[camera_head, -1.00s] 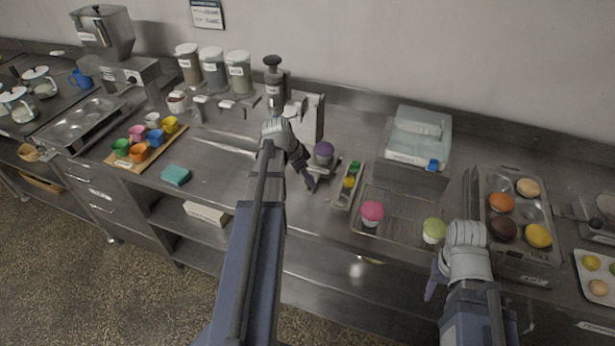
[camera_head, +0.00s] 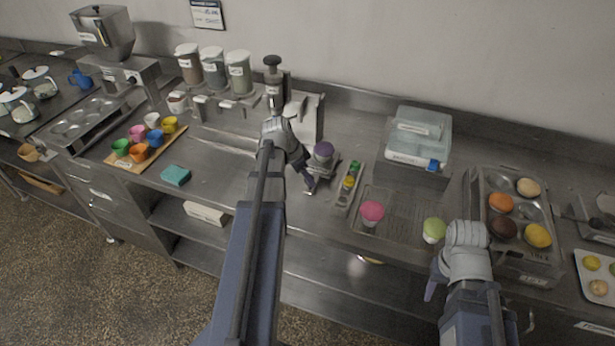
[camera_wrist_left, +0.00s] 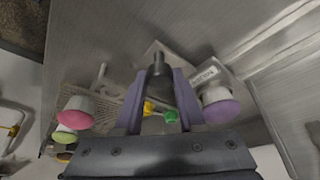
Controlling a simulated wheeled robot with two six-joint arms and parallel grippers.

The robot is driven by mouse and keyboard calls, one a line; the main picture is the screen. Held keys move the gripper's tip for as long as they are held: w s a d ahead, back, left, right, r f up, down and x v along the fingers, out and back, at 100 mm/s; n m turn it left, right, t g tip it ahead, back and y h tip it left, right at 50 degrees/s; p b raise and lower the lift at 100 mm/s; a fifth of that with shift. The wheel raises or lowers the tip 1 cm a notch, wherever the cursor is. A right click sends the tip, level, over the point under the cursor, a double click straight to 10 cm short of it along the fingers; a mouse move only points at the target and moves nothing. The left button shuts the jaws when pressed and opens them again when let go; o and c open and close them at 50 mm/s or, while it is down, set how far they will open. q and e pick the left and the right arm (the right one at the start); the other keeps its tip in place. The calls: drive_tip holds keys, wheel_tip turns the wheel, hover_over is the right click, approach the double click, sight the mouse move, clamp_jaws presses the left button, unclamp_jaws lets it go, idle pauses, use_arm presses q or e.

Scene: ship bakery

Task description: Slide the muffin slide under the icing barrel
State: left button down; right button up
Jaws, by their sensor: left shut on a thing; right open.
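The muffin slide (camera_head: 327,171) is a small metal carriage on the counter, bearing a purple-topped muffin (camera_head: 323,151). My left gripper (camera_head: 309,186) is at the slide's front left side. In the left wrist view, the gripper (camera_wrist_left: 158,105) is shut on the slide's dark handle (camera_wrist_left: 158,70), with the muffin (camera_wrist_left: 218,105) beside the right finger. The icing barrel (camera_head: 273,90), with a dark knob on top, stands behind and to the left of the muffin. My left wrist hides part of its lower end. My right gripper (camera_head: 432,287) is open and empty near the counter's front edge.
A narrow tray of small coloured items (camera_head: 340,198) lies just right of the slide. A wire rack (camera_head: 395,205) holds pink and green muffins. A scale-like box (camera_head: 413,178) and a muffin tin (camera_head: 480,190) stand farther right. A teal sponge (camera_head: 175,175) lies left on clear counter.

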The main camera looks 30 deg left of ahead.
use_arm(q)
drive_tip(key=s+a, duration=0.1)
drive_tip(key=a, duration=0.4)
drive_tip(key=s+a, duration=0.1)
drive_tip(key=a, duration=0.5)
drive_tip(key=s+a, duration=0.2)
drive_tip(key=a, duration=0.3)
drive_tip(key=shift+a, duration=0.25)
drive_tip(key=c, duration=0.5)
unclamp_jaws()
drive_tip(key=shift+r, duration=0.1)
drive_tip(key=p+v, duration=0.7)
drive_tip(key=shift+r, duration=0.2)
drive_tip(key=shift+s+a, duration=0.1)
